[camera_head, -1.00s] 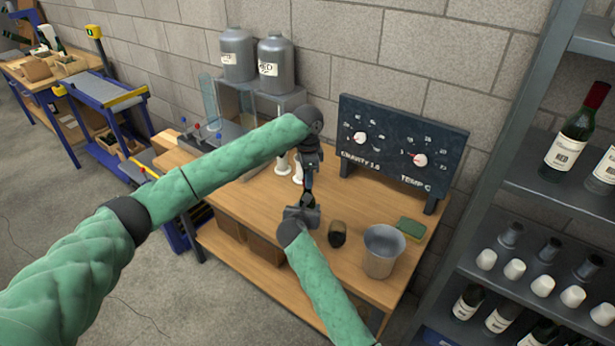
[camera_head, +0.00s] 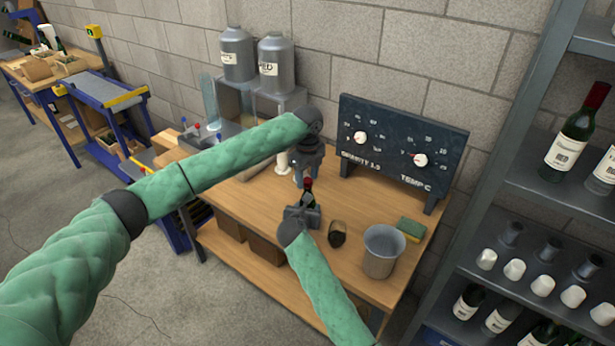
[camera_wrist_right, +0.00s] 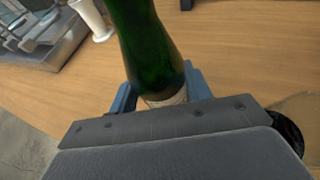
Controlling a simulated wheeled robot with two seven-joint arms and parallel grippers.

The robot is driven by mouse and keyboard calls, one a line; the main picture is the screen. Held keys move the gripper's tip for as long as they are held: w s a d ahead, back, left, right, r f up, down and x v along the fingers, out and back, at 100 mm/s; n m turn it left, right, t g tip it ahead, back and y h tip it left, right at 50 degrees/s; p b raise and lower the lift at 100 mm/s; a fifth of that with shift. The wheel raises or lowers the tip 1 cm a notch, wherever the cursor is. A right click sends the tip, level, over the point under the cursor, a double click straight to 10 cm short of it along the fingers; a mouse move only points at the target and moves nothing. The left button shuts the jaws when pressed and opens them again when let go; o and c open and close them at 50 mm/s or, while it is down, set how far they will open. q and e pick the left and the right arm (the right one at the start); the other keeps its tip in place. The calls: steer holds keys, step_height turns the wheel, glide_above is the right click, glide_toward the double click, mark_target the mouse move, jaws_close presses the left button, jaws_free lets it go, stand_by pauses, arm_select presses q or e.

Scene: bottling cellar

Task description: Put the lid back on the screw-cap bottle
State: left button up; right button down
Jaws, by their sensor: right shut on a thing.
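The screw-cap bottle is green glass; its body (camera_wrist_right: 148,42) fills the upper middle of the right wrist view, with its top out of frame. My right gripper (camera_head: 303,212) is shut around the lower part of the bottle, on the wooden bench (camera_head: 262,205). In the head view the bottle is mostly hidden by my grippers. A small red spot (camera_head: 308,182), perhaps the lid, shows just under my left gripper (camera_head: 306,172). I cannot tell whether it sits on the bottle neck or in the fingers. My left gripper is directly above the bottle; its fingers are too small to read.
A dark cup (camera_head: 338,233), a metal bucket (camera_head: 381,252) and a green sponge (camera_head: 411,229) stand to the right on the bench. A gauge board (camera_head: 401,143) stands behind. A bottle shelf (camera_head: 540,200) is at right.

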arm_select(q)
steer(key=shift+r, duration=0.1)
steer(key=shift+r, duration=2.15)
steer(key=shift+c, duration=0.3)
